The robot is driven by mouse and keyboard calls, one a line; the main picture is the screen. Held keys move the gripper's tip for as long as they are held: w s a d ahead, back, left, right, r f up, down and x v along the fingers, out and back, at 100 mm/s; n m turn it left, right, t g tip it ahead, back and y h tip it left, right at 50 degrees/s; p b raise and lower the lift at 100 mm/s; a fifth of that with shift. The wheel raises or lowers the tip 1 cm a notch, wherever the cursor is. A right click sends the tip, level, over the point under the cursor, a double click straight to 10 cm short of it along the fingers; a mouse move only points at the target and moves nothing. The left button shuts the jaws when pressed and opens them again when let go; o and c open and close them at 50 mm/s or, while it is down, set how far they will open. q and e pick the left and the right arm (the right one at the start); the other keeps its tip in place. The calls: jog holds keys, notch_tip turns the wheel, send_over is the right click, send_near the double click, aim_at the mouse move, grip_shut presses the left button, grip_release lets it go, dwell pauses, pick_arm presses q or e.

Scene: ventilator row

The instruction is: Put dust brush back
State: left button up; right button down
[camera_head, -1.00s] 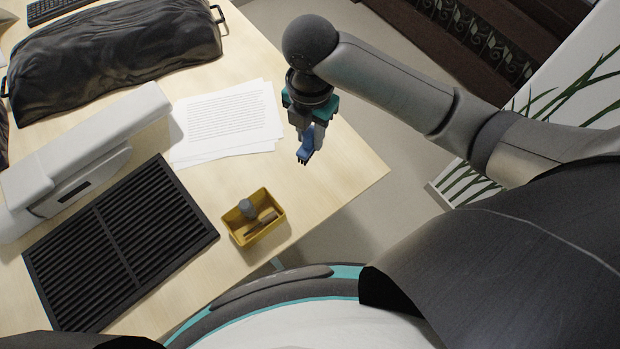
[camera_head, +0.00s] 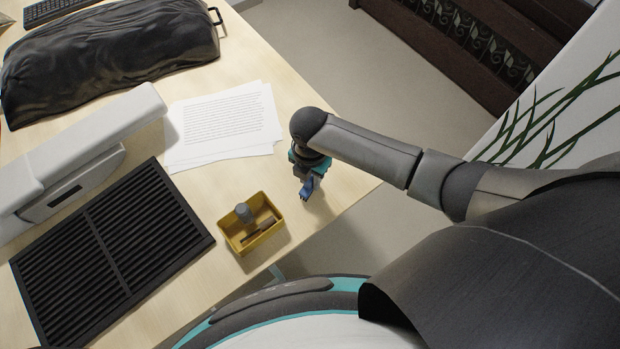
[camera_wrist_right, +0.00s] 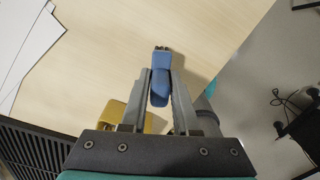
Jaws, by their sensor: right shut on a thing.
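My right gripper (camera_head: 308,172) is shut on a small blue dust brush (camera_head: 309,188) with dark bristles. In the right wrist view the blue brush (camera_wrist_right: 160,80) sits between the two fingers (camera_wrist_right: 160,92), bristle end pointing away from the palm. The brush is over the table's right part, to the right of a yellow bin (camera_head: 234,243) and apart from it. How high it is above the table is hard to tell. The bin holds a grey cylinder (camera_head: 243,212) and a brown stick-like item (camera_head: 262,229). My left gripper is not in view.
A black slatted grille (camera_head: 110,255) and a white housing (camera_head: 85,160) lie left of the bin. Papers (camera_head: 222,122) lie behind it, a black covered bundle (camera_head: 110,55) farther back. Bare wooden table (camera_head: 290,100) lies right of the papers, bounded by the right edge.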

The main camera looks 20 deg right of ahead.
jog(key=shift+f, duration=0.2)
jog(key=shift+f, duration=0.15)
jog(key=c, duration=0.7)
grip_release()
jog(key=shift+o, duration=0.2)
jog(key=shift+r, duration=0.55)
notch_tip(320, 180, up, 11)
jog(key=shift+r+p, duration=0.2)
jog(key=shift+p, duration=1.05)
